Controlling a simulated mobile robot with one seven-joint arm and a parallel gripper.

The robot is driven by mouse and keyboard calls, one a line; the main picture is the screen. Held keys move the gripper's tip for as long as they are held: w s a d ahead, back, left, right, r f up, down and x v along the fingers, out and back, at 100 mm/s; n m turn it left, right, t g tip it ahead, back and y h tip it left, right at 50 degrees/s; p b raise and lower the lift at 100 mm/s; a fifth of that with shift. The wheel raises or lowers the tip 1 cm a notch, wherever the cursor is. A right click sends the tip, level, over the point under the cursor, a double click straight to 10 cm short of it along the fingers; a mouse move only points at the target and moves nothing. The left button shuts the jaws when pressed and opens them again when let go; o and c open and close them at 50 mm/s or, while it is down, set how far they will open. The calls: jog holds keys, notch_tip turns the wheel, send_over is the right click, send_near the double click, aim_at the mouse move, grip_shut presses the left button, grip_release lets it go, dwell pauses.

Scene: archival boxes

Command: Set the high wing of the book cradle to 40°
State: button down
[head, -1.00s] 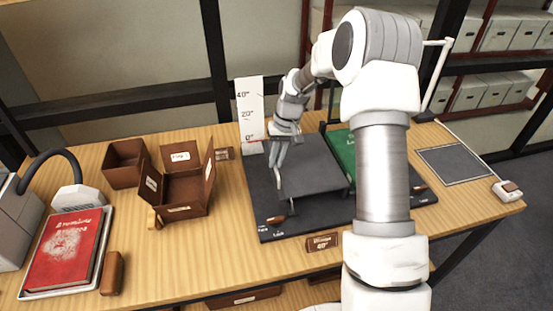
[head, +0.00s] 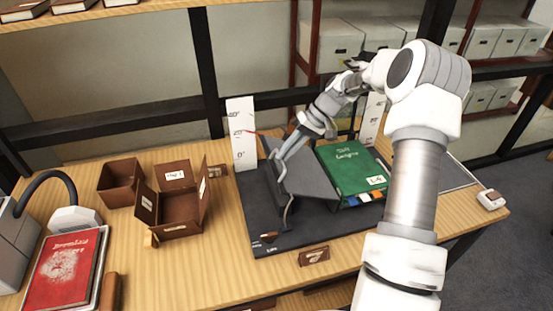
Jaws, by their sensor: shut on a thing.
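The book cradle has a dark base (head: 255,220) on the table. Its left grey wing (head: 308,178) is tilted, its left edge raised off the base. A red pointer (head: 250,132) stands near the 20° mark on the white left scale (head: 242,150); the exact reading is too small to tell. My gripper (head: 279,160) is shut on the wing's raised left edge; the fingertips are small in the picture. A bent metal rod (head: 288,212) shows at the wing's front. A wooden-handled lever (head: 268,237) sits at the base's front left corner.
A green book (head: 350,170) lies on the cradle's right side, with a second scale (head: 371,120) behind. A small brown sign (head: 314,256) stands in front. Open brown boxes (head: 172,212) and a red book (head: 62,270) are at left. My arm covers the right part.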

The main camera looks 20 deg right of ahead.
jog(key=shift+y, duration=0.5)
jog(key=shift+d+f+p+v, duration=0.15)
jog(key=shift+p+v, duration=0.05)
jog(key=shift+v, duration=1)
jog(key=shift+d+f+p+v, duration=0.15)
jog(key=shift+p+v, duration=0.05)
jog(key=shift+v, duration=1)
jog(key=shift+f, duration=0.1)
jog(key=c, duration=0.9)
grip_release()
jog(key=shift+d, duration=0.1)
jog(key=v, duration=1.7)
jog(key=shift+d, duration=0.1)
